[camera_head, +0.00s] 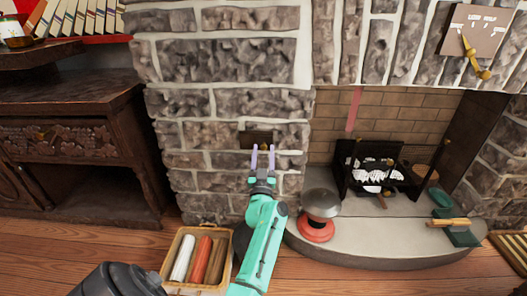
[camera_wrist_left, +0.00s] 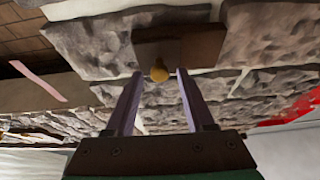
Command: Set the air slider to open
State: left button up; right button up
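The air slider is a dark brown plate (camera_head: 257,138) on the stone pillar left of the fireplace. In the left wrist view the plate (camera_wrist_left: 197,46) carries a small round brass knob (camera_wrist_left: 160,74). My left gripper (camera_head: 263,148) points at the plate from the front. In the left wrist view its two purple fingers are spread apart, with the knob showing between the tips and a small gap on each side. I cannot tell whether the tips reach past the knob in depth. My right gripper is not in view.
A grey-and-red round object (camera_head: 319,212) stands on the hearth (camera_head: 380,236) right of my arm. A black grate (camera_head: 345,180) sits in the fireplace. A carved dark cabinet (camera_head: 80,110) stands left.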

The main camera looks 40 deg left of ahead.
pick_arm(q)
grip_shut()
jog(key=shift+f, duration=0.1)
dwell(1.1)
